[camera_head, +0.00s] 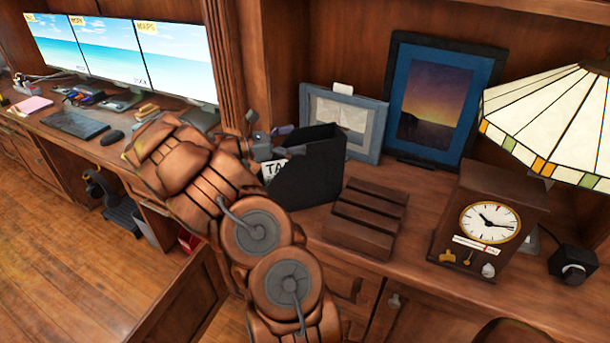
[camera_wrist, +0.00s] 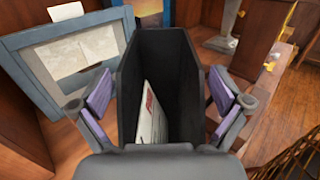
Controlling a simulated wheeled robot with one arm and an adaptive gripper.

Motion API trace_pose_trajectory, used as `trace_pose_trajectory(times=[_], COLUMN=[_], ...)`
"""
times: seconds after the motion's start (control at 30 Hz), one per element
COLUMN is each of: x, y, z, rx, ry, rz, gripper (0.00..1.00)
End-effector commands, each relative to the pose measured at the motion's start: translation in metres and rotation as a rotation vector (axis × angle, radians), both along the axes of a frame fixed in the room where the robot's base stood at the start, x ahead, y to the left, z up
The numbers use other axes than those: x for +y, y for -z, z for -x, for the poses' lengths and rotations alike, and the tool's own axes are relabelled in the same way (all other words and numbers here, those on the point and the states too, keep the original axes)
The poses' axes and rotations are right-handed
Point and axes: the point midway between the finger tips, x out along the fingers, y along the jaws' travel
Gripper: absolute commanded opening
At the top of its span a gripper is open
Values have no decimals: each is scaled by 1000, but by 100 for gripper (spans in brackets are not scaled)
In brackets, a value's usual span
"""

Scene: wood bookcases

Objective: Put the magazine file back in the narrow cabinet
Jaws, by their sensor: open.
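The black magazine file (camera_head: 315,165) stands upright on the wooden counter, with a white labelled item at its left side. In the wrist view the file (camera_wrist: 186,85) is open at the top and holds a white and red paper item. My gripper (camera_head: 268,143) is at the file's left side in the head view. In the wrist view my gripper (camera_wrist: 160,100) is open, with one purple-padded finger on each side of the file and gaps visible. Wooden cabinet fronts (camera_head: 345,285) show below the counter; I cannot tell which is the narrow cabinet.
A slatted wooden block (camera_head: 368,215), a clock (camera_head: 490,220) and a stained-glass lamp (camera_head: 550,120) stand to the right. Two picture frames (camera_head: 345,120) (camera_head: 440,95) lean behind. A desk with monitors (camera_head: 110,50) is at left. Open floor (camera_head: 60,250) lies at lower left.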

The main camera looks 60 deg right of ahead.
Motion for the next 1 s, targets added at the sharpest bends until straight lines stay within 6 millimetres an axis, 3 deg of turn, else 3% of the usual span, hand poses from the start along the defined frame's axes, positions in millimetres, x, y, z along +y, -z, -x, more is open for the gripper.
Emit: trace_pose_trajectory(times=[0.2,0.43,1.0], x=[-19,-20,-20], y=[-2,-1,-1], z=[18,18,18], rx=[-1,-1,-1], ry=[1,0,0], rz=[0,0,-1], gripper=[100,100,41])
